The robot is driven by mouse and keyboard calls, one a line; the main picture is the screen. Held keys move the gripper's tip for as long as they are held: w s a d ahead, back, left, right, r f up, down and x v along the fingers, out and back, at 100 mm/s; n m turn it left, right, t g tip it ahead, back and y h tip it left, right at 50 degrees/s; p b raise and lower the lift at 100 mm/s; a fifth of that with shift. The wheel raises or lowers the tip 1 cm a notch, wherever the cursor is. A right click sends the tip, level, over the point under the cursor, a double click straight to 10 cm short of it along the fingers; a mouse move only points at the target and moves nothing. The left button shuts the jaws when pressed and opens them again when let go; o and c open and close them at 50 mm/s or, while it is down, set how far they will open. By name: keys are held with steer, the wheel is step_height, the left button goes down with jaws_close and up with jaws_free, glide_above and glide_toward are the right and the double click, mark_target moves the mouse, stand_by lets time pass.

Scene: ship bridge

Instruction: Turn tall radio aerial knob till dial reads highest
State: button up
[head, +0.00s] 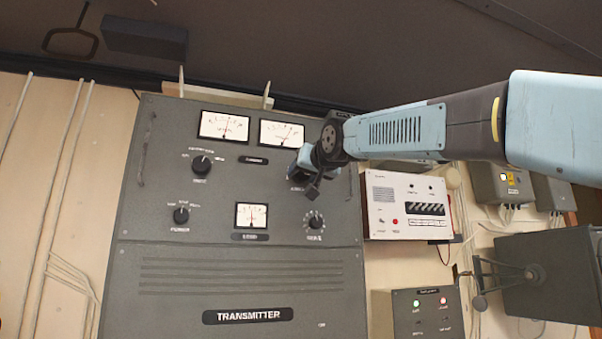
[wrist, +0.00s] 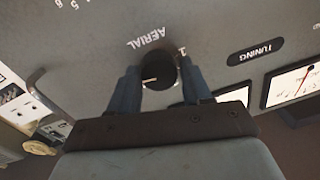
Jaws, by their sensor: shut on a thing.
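The tall grey radio cabinet (head: 140,215), marked TRANSMITTER, fills the middle of the head view. My gripper (wrist: 158,78) is shut on the black aerial knob (wrist: 160,70), with one blue finger on each side. The knob has a pale pointer line, and the word AERIAL appears upside down above it in the wrist view. In the head view my gripper (head: 309,176) hides the knob. The right upper dial (head: 282,133) has its needle leaning right of upright; part of a dial (wrist: 291,83) with a red needle shows in the wrist view.
Another dial (head: 223,126) is at upper left of the cabinet. Two black knobs (head: 201,164) (head: 181,215) are at left, a small meter (head: 251,215) and another knob (head: 313,221) below. A white panel box (head: 407,206) is close on the right, beneath my arm.

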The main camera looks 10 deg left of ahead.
steer(key=shift+s+a+f, duration=0.1)
steer(key=shift+c, duration=0.4)
steer(key=shift+n, duration=0.6)
steer(key=n, duration=0.6)
steer(key=shift+g, duration=0.3)
steer(key=shift+n, duration=0.4)
steer(key=o, duration=1.1)
steer(key=shift+d, duration=0.2)
steer(key=shift+c, duration=0.2)
steer(key=shift+d, duration=0.1)
